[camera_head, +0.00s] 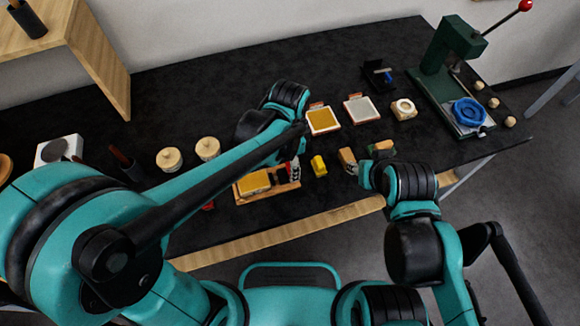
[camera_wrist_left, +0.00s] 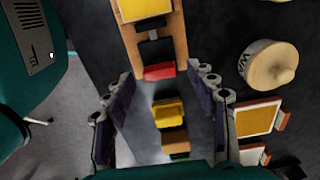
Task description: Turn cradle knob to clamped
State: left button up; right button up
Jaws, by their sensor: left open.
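The wooden cradle (camera_head: 286,187) lies on the black bench and carries a yellow block (camera_head: 253,183). In the left wrist view the cradle (camera_wrist_left: 176,48) reaches down from the top edge, with a dark part and a red knob (camera_wrist_left: 158,71) at its near end. My left gripper (camera_wrist_left: 165,80) is open and empty, its fingers apart on either side of the knob's end; contact cannot be told. In the head view the left gripper (camera_head: 294,168) is over the cradle's right end, and arm and fingers largely hide the knob.
A yellow block (camera_head: 318,166) and a wood-and-green block (camera_head: 381,149) lie right of the cradle. Two lidded round pots (camera_head: 207,149) stand left. Shallow trays (camera_head: 323,119) lie behind. A green press (camera_head: 447,75) with a blue part stands at the back right.

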pick_arm(q)
jog(key=shift+f, duration=0.6)
jog(key=shift+c, duration=0.3)
jog(key=c, duration=1.1)
